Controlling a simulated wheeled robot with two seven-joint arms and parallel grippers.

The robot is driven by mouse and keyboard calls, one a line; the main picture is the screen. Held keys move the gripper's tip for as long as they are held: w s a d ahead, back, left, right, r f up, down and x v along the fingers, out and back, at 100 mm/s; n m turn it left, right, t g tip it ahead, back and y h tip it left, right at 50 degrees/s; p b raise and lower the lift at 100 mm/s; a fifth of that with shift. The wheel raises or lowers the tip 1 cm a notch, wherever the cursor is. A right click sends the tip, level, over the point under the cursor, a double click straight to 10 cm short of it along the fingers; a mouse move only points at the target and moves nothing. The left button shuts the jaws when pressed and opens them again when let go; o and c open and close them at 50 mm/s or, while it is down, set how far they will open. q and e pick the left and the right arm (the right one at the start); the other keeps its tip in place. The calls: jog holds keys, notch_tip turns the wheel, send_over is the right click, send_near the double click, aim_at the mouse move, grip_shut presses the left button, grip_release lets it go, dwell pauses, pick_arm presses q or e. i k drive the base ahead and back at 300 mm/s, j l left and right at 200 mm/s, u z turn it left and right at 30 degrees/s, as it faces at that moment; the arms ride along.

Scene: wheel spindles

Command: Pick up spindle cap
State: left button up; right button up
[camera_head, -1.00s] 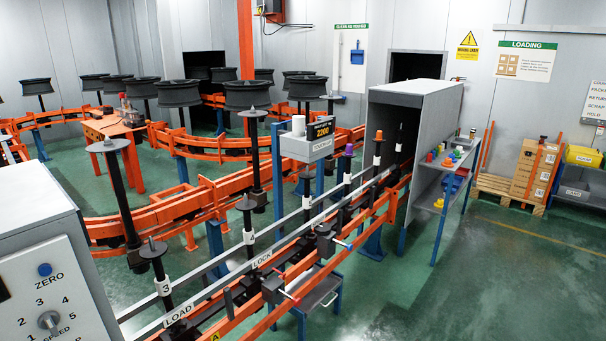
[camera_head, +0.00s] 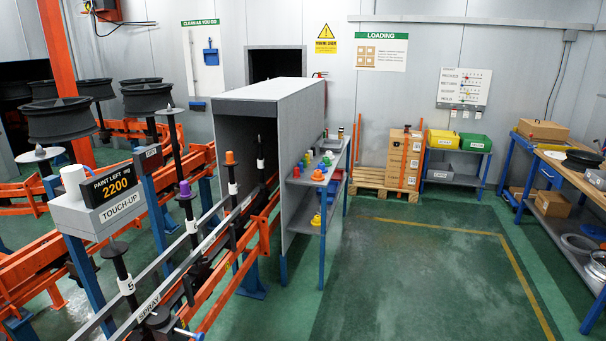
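Several coloured caps sit on the shelf unit (camera_head: 301,182) beside the grey booth. An orange cap (camera_head: 318,176) is near the front of its top shelf, with a green cap (camera_head: 327,161) and others behind it. A yellow cap (camera_head: 316,220) is on the lower shelf. On the line, a purple cap (camera_head: 185,189) tops one upright spindle and an orange cap (camera_head: 230,158) tops another nearer the booth. Which cap the task means cannot be told. Neither of my grippers is in view.
The grey booth (camera_head: 270,92) stands over the orange rail line. A touch-up stand (camera_head: 95,215) is at left. Right of the shelf, the green floor (camera_head: 420,280) is clear. A pallet with boxes (camera_head: 403,160) is at the back wall; a workbench (camera_head: 570,170) is at right.

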aim_at(229, 154)
jog(key=i, duration=1.7)
